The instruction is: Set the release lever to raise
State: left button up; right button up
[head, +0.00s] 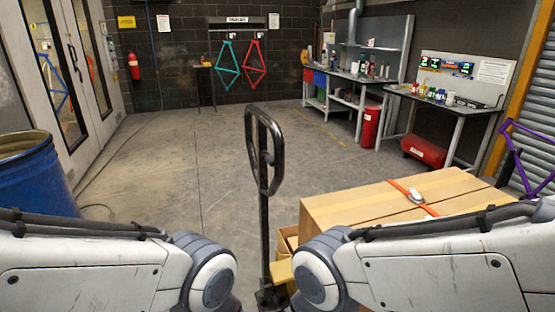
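A black pallet-truck handle (264,208) stands upright in the middle of the head view, with a closed loop grip at its top. A small dark part (267,158) sits inside the lower loop and may be the release lever; its setting is too small to tell. The handle's foot is partly hidden between my two arms. My left and right arms cross the bottom of the view, with their rounded joints on either side of the handle. Neither gripper shows in the view.
Cardboard boxes (345,208) with an orange strap (413,197) stand right of the handle. A blue drum (38,190) is at the left. Workbenches (447,104) and a red cylinder (371,127) stand at the back right. The floor beyond the handle is clear.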

aim_at(269, 158)
jog(key=u, duration=0.4)
jog(key=k, duration=0.45)
jog(key=z, duration=0.2)
jog(key=i, duration=1.2)
jog(key=u, duration=0.75)
